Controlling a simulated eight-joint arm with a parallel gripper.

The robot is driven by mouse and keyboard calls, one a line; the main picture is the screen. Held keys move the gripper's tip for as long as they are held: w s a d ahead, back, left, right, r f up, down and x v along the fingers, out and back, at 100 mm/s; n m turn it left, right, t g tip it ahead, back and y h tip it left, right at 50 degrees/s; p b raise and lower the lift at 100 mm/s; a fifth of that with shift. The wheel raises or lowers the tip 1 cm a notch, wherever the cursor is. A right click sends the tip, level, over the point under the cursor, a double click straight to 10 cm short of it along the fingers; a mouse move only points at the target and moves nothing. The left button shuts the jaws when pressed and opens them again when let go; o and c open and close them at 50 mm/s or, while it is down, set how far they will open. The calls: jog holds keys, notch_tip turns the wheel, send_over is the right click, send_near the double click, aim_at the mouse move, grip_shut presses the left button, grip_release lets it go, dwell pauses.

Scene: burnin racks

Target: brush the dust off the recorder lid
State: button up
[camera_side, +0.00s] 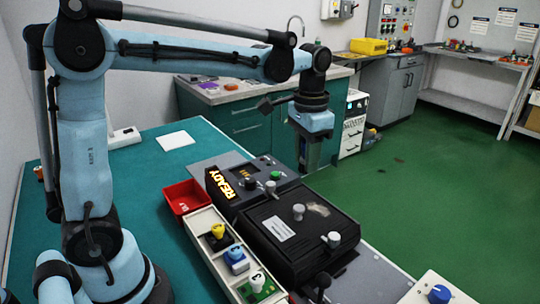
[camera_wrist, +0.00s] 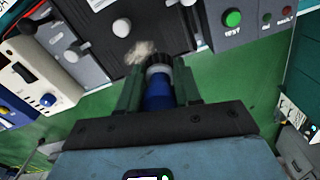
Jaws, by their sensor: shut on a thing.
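The recorder lid (camera_side: 275,220) is a dark box top with a white label and pale knobs. A pale dust patch (camera_side: 318,209) lies near its right end. In the wrist view the dust (camera_wrist: 140,52) shows on the dark lid (camera_wrist: 178,28), just ahead of the held tool. My gripper (camera_side: 308,168) points down beside the lid's far edge in the side view. In the wrist view its fingers (camera_wrist: 158,92) are shut on a brush (camera_wrist: 158,90) with a blue handle and a pale collar. Its dark end appears near the dust; I cannot tell whether they touch.
A control panel (camera_side: 262,172) with a lit READY display (camera_side: 221,184) and a green button (camera_side: 276,175) adjoins the lid. A red bin (camera_side: 186,197) and a tray (camera_side: 212,247) of coloured parts stand to the left. The teal bench (camera_side: 145,165) has free room at back left.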

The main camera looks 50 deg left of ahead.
jog(key=shift+f, duration=0.1)
send_over(305, 200)
jog(key=shift+a+f, duration=0.15)
jog(key=shift+f, duration=1.5)
jog(key=shift+a+f, duration=0.1)
jog(key=shift+f, duration=1.55)
jog(key=shift+d+f, duration=0.45)
jog(key=shift+f, duration=0.1)
jog(key=shift+d, duration=3.4)
jog(key=shift+a, duration=3.9)
jog(key=shift+r, duration=3.95)
jog(key=shift+f, duration=0.1)
